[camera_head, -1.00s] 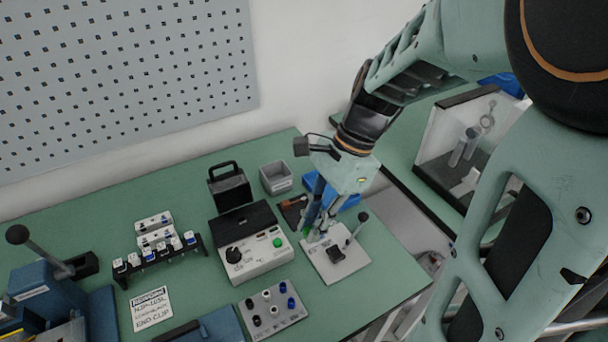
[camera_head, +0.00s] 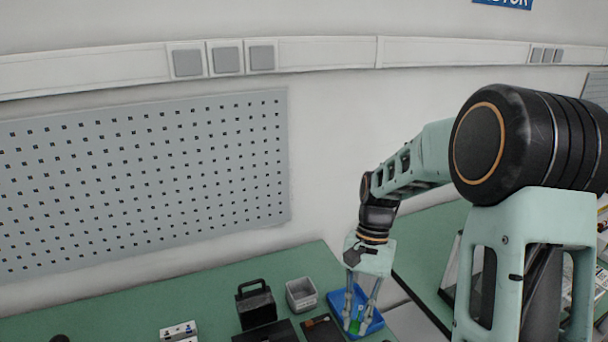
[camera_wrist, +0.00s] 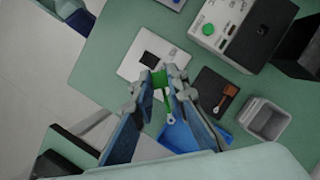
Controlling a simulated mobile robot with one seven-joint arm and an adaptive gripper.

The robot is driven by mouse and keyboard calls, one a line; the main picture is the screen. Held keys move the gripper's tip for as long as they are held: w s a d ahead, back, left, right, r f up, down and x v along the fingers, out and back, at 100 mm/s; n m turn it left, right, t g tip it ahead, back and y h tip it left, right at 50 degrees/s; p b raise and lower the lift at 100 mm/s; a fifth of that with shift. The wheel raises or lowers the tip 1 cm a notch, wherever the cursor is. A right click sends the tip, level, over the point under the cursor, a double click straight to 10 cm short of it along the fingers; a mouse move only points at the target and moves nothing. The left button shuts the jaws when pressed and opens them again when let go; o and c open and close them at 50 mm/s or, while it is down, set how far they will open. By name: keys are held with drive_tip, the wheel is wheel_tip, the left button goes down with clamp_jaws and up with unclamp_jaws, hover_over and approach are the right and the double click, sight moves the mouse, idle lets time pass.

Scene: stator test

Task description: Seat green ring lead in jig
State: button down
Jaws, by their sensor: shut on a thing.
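My gripper (camera_wrist: 163,76) is shut on the green ring lead (camera_wrist: 168,100). In the wrist view the green part lies between the fingertips, and a small metal ring end hangs out towards the blue tray. The head view shows my gripper (camera_head: 357,322) with a bit of the green lead (camera_head: 354,327) in front of the blue tray. The jig (camera_wrist: 135,66), a pale plate with a black block, lies beyond the fingertips in the wrist view. The lead looks above the bench, apart from the jig. The jig is out of the head view.
The blue tray (camera_wrist: 178,136) is beside a dark mat (camera_wrist: 208,84) with an orange-brown item. A grey bin (camera_wrist: 266,119) and a control box (camera_wrist: 231,22) with a green button stand nearby. A black handled case (camera_head: 256,307) stands left of the bin.

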drive_tip(key=shift+w+d+f+n+h+p, duration=0.7)
drive_tip(key=shift+w+d+n+p, duration=0.5)
drive_tip(key=shift+w+n+p, duration=0.55)
drive_tip(key=s+f+m, duration=0.1)
drive_tip(key=s+a+m+y, duration=0.1)
drive_tip(key=s+f+m, duration=0.1)
drive_tip(key=s+m, duration=0.1)
drive_tip(key=shift+a+f+y+p, duration=0.3)
drive_tip(key=s+m, duration=0.1)
drive_tip(key=s+f+m+y, duration=0.1)
drive_tip(key=m, duration=0.1)
drive_tip(key=s+f+m+t+p, duration=0.1)
drive_tip(key=m, duration=0.1)
drive_tip(key=shift+d+f+m+y, duration=0.15)
drive_tip(key=shift+m+y, duration=0.1)
drive_tip(key=shift+y, duration=0.15)
drive_tip(key=m, duration=0.1)
drive_tip(key=s+d+f+m+t, duration=0.1)
drive_tip(key=m, duration=0.1)
drive_tip(key=shift+s+f+y, duration=0.1)
drive_tip(key=shift+s+y, duration=0.05)
drive_tip(key=shift+y, duration=0.15)
drive_tip(key=shift+f+b, duration=1.5)
drive_tip(key=shift+f, duration=0.65)
drive_tip(key=shift+f+b, duration=0.6)
drive_tip(key=shift+s+f+b, duration=0.1)
drive_tip(key=shift+f+b, duration=0.2)
